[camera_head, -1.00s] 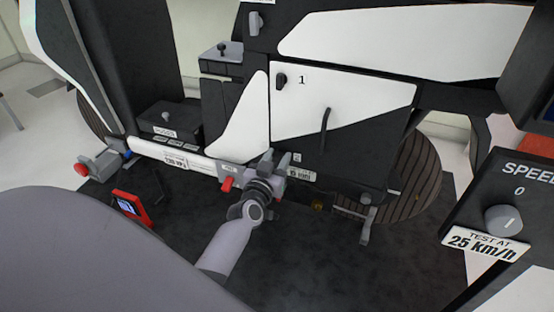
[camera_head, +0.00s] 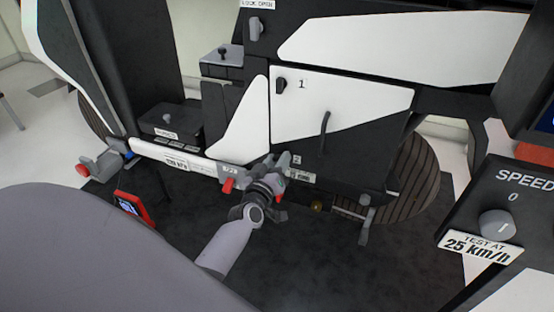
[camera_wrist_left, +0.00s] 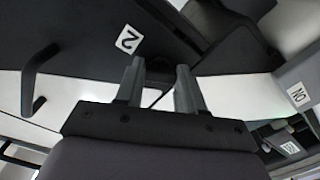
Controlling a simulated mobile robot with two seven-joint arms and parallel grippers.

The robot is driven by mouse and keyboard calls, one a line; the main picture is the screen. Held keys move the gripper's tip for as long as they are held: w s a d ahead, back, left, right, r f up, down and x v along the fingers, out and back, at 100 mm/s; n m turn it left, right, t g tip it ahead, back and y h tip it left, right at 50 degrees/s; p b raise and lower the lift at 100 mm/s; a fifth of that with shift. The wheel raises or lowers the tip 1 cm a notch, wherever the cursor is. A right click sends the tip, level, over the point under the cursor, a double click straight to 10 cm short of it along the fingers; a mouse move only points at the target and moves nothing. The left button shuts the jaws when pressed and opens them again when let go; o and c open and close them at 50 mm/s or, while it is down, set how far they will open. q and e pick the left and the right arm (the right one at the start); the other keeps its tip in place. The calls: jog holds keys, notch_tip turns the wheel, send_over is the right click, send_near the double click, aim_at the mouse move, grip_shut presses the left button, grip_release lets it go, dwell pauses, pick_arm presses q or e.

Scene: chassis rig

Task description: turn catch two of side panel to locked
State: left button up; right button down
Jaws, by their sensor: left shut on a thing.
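The side panel (camera_head: 330,100) is a white and black door with a dark handle (camera_head: 324,128). Catch one (camera_head: 281,85), a dark knob beside the "1" label, is at its upper left. My left gripper (camera_head: 275,162) is at the panel's lower left corner, beside the "2" label (camera_head: 297,160). In the left wrist view, its two fingers (camera_wrist_left: 160,80) are shut on catch two (camera_wrist_left: 160,67), a dark knob mostly hidden between them. The "2" label (camera_wrist_left: 128,40) and the panel handle (camera_wrist_left: 36,80) also show there. My right gripper is not in view.
A red-cased device (camera_head: 132,207) lies on the dark mat at left. A white sill with a red-tipped lever (camera_head: 228,185) runs left of the gripper. A speed console (camera_head: 500,220) stands at the right. The dark mat in front is mostly clear.

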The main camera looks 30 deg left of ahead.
pick_arm(q)
jog(key=n, duration=1.2)
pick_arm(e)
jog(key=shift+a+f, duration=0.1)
pick_arm(q)
jog(key=shift+n, duration=0.4)
jog(key=o, duration=1)
jog(key=shift+o, duration=0.2)
jog(key=p+v, duration=0.1)
jog(key=v, duration=0.6)
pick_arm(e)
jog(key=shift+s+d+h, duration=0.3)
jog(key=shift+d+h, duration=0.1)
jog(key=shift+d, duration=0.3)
